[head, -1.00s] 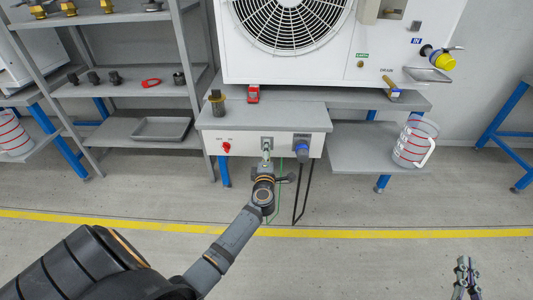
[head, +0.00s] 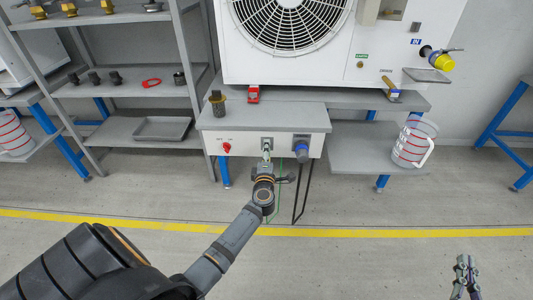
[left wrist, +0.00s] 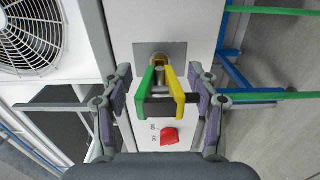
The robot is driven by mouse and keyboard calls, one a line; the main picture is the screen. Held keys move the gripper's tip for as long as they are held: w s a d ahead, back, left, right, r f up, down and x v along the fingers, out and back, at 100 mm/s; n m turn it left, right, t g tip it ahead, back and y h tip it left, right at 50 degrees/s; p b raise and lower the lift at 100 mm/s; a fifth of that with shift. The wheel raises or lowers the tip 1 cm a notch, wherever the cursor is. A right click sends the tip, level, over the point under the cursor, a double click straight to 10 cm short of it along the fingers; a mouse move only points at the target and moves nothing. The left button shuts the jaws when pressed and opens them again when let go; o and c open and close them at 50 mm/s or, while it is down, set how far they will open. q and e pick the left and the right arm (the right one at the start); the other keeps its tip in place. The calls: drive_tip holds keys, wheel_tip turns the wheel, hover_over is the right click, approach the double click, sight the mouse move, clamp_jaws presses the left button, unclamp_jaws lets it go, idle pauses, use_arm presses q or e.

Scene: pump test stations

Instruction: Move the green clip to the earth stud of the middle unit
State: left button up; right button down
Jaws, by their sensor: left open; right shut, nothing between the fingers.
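The green clip (left wrist: 147,88), with one green jaw and one yellow jaw, sits at a metal stud on a grey plate (left wrist: 157,53) on the white box. My left gripper (left wrist: 160,84) is open, with its fingers on either side of the clip; whether they touch it is unclear. In the head view my left gripper (head: 266,162) is at the box front and largely covers the clip. A white fan unit (head: 400,40) has a small green label above a brass stud (head: 361,64). My right gripper (head: 466,265) is shut and empty at the lower right.
A green cable (head: 281,185) and a dark cable hang below. A clear jug (head: 414,142) stands on the shelf at right. The floor in front is clear.

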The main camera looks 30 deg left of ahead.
use_arm(q)
clamp_jaws()
idle(0.3)
drive_tip(key=shift+p+v, duration=0.55)
drive_tip(key=shift+v, duration=1)
drive_tip(key=shift+p+v, duration=0.35)
drive_tip(key=shift+v, duration=1.1)
